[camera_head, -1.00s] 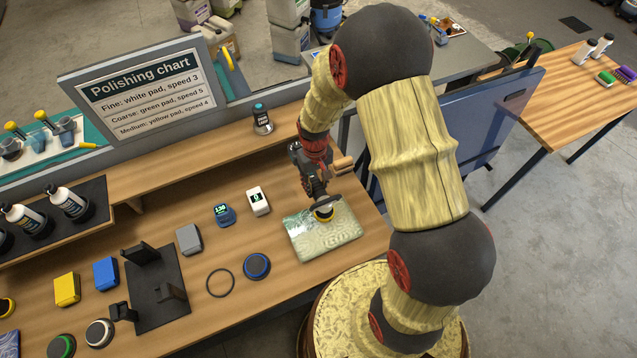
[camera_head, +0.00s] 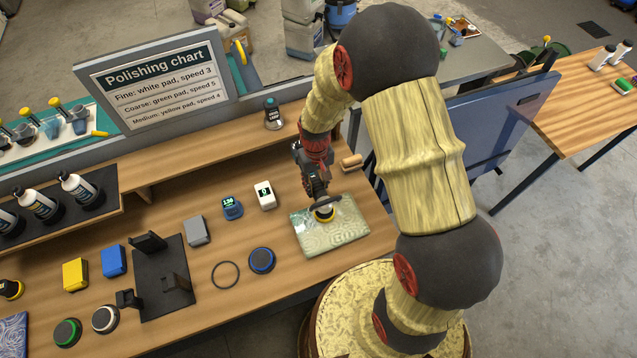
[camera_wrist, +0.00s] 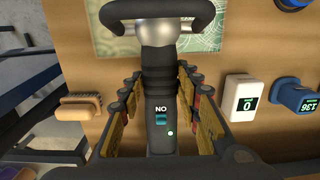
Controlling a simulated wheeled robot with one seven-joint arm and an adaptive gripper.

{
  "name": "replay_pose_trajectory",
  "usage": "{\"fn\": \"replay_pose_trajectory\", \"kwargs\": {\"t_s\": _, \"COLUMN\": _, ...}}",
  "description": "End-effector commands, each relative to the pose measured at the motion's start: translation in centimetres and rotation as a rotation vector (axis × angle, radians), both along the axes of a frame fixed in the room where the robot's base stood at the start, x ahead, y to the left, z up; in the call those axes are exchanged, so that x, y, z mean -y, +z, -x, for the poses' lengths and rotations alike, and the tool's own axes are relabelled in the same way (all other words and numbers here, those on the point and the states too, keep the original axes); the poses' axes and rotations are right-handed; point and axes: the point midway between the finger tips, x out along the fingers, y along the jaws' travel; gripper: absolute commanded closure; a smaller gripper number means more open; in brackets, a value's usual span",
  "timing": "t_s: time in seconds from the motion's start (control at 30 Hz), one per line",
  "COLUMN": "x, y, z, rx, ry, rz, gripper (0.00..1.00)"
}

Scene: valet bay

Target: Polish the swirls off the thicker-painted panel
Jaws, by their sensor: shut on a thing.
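My gripper (camera_head: 315,183) is shut on the black polisher (camera_wrist: 160,60), whose switch end shows a lit green light and upside-down lettering in the wrist view. The polisher's yellow pad (camera_head: 324,214) is down at the pale green panel (camera_head: 347,237), near its upper middle; exact contact is hard to tell. Curved swirl marks show on this panel, which also appears in the wrist view (camera_wrist: 215,35). A second, blue patterned panel (camera_head: 12,335) is cut off at the lower left edge. The polishing chart (camera_head: 155,82) pairs fine-white-3, coarse-green-5, medium-yellow-4.
A blue meter (camera_head: 232,209) reading 136 and a white meter (camera_head: 265,195) stand left of the panel. A wooden-handled brush (camera_head: 351,162) lies behind it. Blue (camera_head: 261,260), white (camera_head: 105,319) and green (camera_head: 67,332) pads lie left, around a black stand (camera_head: 163,305).

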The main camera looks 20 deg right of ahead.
Motion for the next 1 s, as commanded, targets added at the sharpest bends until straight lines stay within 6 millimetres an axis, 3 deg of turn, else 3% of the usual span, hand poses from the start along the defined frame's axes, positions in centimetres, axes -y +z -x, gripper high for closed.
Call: {"fn": "replay_pose_trajectory", "kwargs": {"t_s": 1.0, "x": -2.8, "y": -0.1, "z": -0.1, "rx": 0.001, "ry": 0.000, "rz": 0.000, "gripper": 1.00}}
